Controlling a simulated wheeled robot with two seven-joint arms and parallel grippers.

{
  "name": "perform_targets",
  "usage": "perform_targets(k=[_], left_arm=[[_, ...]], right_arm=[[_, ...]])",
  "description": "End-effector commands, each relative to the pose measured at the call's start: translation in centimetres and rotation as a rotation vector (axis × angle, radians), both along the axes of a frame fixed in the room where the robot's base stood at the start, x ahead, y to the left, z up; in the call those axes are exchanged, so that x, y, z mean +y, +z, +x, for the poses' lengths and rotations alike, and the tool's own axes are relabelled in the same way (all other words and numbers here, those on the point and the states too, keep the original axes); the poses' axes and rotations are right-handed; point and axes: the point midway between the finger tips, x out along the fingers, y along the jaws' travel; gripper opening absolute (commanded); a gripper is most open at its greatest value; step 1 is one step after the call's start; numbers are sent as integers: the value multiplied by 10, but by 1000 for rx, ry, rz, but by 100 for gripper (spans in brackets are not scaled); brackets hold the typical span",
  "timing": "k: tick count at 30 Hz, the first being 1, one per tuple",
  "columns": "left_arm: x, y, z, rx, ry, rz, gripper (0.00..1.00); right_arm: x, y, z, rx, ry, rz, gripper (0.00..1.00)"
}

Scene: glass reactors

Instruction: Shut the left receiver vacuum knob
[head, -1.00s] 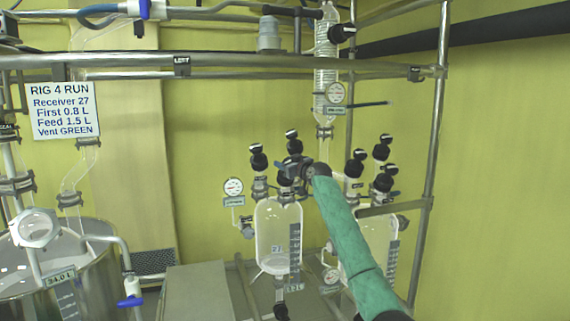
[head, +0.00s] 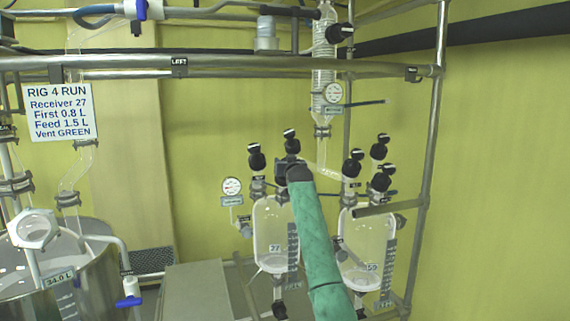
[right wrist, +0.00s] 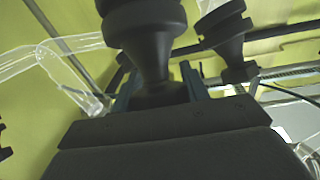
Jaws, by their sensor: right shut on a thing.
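The left receiver (head: 271,235) is a clear glass vessel tagged 27 in the head view, with several black knobs on top. One black knob (head: 256,158) stands at its left, clear of my gripper. My right gripper (head: 290,168) is at the receiver's right-hand knobs, directly below a black knob with a white-marked top (head: 291,143). In the right wrist view its jaws (right wrist: 157,92) are shut on a black knob (right wrist: 148,30) around its narrow lower part. My arm hides part of the receiver, and I cannot read the knob labels. My left gripper is not in view.
Another black knob (right wrist: 226,40) stands close beside the held one in the right wrist view. The right receiver (head: 366,245) with its own black knobs (head: 379,150) is just right of my arm. A metal rail (head: 240,67) crosses above. A gauge (head: 232,186) hangs left.

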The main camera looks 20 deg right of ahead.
Motion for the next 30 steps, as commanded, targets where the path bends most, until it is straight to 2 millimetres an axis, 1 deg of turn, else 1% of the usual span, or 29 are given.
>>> perform_targets(k=[4, 13, 14, 15, 17, 26, 30], left_arm=[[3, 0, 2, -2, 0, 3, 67], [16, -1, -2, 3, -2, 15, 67], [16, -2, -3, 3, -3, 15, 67], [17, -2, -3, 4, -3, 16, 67], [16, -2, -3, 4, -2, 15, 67], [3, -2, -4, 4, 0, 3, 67], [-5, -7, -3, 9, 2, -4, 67]], right_arm=[[0, -1, 0, 1, -7, 4, 22], [0, -1, 0, 1, -7, 3, 22], [0, -1, 0, 1, -7, 3, 47], [0, -1, 0, 1, -7, 3, 55], [0, -1, 0, 1, -7, 3, 66], [0, -1, -1, 0, -7, 3, 67], [0, -3, -8, 0, -7, 3, 67]])
